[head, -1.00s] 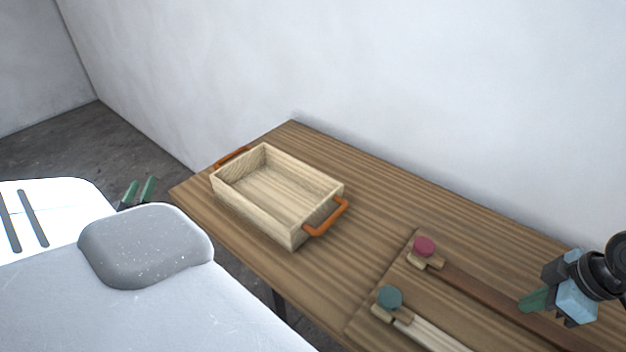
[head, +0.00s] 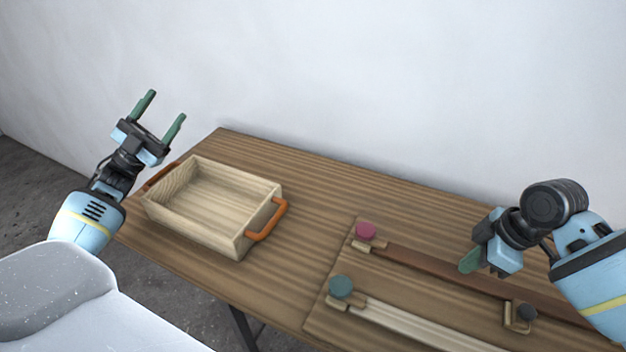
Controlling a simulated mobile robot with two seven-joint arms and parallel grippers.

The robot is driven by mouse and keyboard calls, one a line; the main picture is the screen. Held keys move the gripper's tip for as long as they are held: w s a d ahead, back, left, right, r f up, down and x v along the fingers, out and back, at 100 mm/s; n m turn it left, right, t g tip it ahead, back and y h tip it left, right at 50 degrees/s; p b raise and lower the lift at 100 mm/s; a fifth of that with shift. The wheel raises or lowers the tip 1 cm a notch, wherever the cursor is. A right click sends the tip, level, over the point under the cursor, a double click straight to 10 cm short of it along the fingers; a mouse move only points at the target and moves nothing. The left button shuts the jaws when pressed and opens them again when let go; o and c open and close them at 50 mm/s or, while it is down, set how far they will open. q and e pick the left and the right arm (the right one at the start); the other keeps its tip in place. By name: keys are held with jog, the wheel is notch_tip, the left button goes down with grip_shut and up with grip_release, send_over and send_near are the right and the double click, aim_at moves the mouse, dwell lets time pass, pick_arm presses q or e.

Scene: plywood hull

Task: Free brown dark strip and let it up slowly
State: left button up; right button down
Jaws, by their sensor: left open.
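The dark brown strip (head: 430,266) lies on a board on the table, running from centre to lower right. A clamp with a pink knob (head: 365,231) sits at its left end. A clamp with a black knob (head: 527,312) sits further right along it. My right gripper (head: 469,262) is over the strip between these two clamps. Only one green finger shows clearly, so I cannot tell its opening or whether it touches the strip. My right arm covers part of the strip's right side. My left gripper (head: 165,108) is open and empty, raised left of the table.
A pale strip (head: 420,324) lies in front, with a teal-knobbed clamp (head: 340,287) at its left end. An open wooden tray (head: 240,246) with orange handles stands on the left of the table (head: 310,190). The table's back middle is clear. A wall stands behind.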

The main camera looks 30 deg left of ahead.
pick_arm(q)
jog(key=w+d+m+g+h, duration=0.3)
jog(key=d+m+g, duration=0.25)
jog(key=d, duration=0.35)
jog(key=w+d+m+g+h, duration=0.2)
jog(key=d+m+g+h, duration=0.25)
jog(key=d+m, duration=0.3)
jog(key=m+g+y, duration=1.2)
jog(key=m+y, duration=0.9)
jog(key=m, duration=0.9)
send_over(366, 229)
notch_tip(366, 229, down, 6)
notch_tip(366, 229, down, 12)
jog(key=shift+f, duration=0.25)
